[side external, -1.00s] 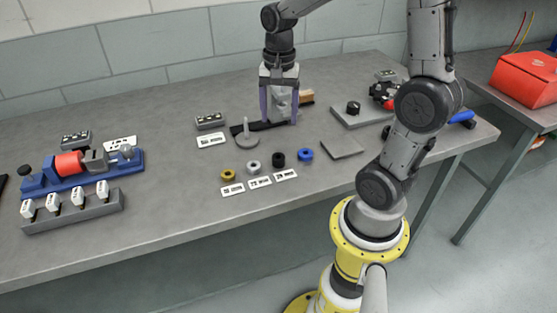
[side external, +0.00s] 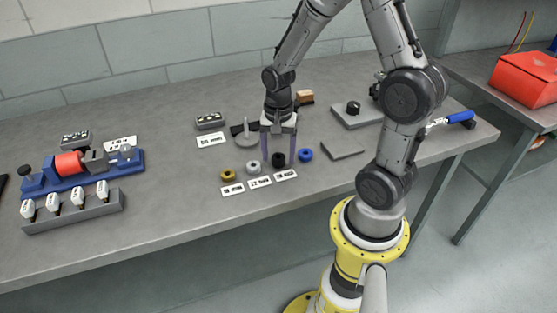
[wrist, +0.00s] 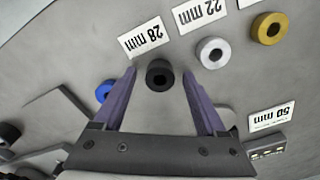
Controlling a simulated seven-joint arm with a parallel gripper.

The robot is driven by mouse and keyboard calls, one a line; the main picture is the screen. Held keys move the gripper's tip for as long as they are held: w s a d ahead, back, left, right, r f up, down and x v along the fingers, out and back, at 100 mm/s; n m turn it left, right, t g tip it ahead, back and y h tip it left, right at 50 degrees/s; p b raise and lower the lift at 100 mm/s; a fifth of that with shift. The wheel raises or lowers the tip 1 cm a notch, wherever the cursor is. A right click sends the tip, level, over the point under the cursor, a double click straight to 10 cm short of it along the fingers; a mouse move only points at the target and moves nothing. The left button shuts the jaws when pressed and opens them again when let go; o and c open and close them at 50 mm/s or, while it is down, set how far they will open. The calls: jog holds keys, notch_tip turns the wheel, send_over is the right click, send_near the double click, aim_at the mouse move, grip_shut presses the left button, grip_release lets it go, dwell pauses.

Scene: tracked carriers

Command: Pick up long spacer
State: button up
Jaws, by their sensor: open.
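A short black ring-shaped spacer (side external: 278,160) stands on the grey table beside a white card that reads 28 mm (wrist: 143,37). My gripper (side external: 279,160) points down over it, open, with its purple fingers on either side of the spacer. In the wrist view the black spacer (wrist: 159,73) sits between the two fingertips (wrist: 159,75), with a visible gap to each. A silver spacer (side external: 253,167) and a gold spacer (side external: 228,174) stand to its left in the side view, and a blue spacer (side external: 305,155) close to its right.
White cards (side external: 259,183) lie in front of the spacers. A round grey base with an upright rod (side external: 246,138) stands behind them. A flat grey plate (side external: 343,149) lies to the right. A blue fixture (side external: 120,160) and a grey rack (side external: 93,209) are at the left.

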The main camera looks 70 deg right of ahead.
grip_shut()
dwell(0.4)
jog(key=shift+r, duration=0.1)
